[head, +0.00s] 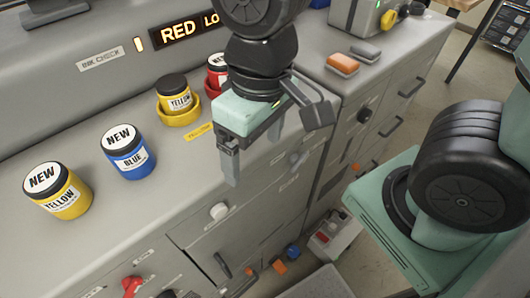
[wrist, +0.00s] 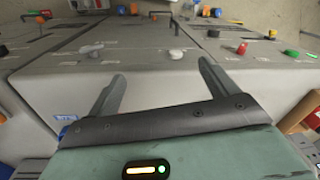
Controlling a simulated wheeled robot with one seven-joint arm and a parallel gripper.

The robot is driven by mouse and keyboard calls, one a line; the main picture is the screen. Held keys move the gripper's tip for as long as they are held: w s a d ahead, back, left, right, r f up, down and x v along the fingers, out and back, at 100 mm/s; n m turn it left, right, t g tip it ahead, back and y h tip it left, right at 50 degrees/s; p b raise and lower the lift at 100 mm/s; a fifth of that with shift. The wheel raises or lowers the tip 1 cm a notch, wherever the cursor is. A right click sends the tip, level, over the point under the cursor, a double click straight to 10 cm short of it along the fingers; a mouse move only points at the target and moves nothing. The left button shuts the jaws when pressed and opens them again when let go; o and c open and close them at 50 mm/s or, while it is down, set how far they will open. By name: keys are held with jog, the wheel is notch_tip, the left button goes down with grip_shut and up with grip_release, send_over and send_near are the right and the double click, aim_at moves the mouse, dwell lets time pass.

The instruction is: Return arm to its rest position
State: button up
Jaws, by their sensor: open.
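My gripper (head: 252,155) hangs in front of the grey machine's counter (head: 140,205) in the head view, with its fingers pointing down. The fingers are apart and nothing is between them. The wrist view shows the two open fingers (wrist: 160,85) with the grey machine front beyond them. My arm rises from the gripper out of the top of the head view. The gripper partly covers the view of the counter's right part and a red jar (head: 216,72).
On the counter stand a NEW yellow jar (head: 58,190), a NEW blue jar (head: 127,148) and a yellow jar (head: 174,93) in a yellow holder (head: 178,117). An orange-topped block (head: 342,64) and a grey block (head: 366,50) lie to the right. Knobs and handles stick out of the machine front.

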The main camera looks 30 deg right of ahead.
jog(key=n, duration=0.1)
jog(key=s, duration=0.1)
jog(key=s+n, duration=0.1)
jog(key=shift+d+f+n, duration=0.25)
jog(key=shift+f+n, duration=0.05)
notch_tip(320, 180, down, 6)
jog(key=b, duration=0.5)
jog(key=shift+r, duration=0.25)
dwell(0.4)
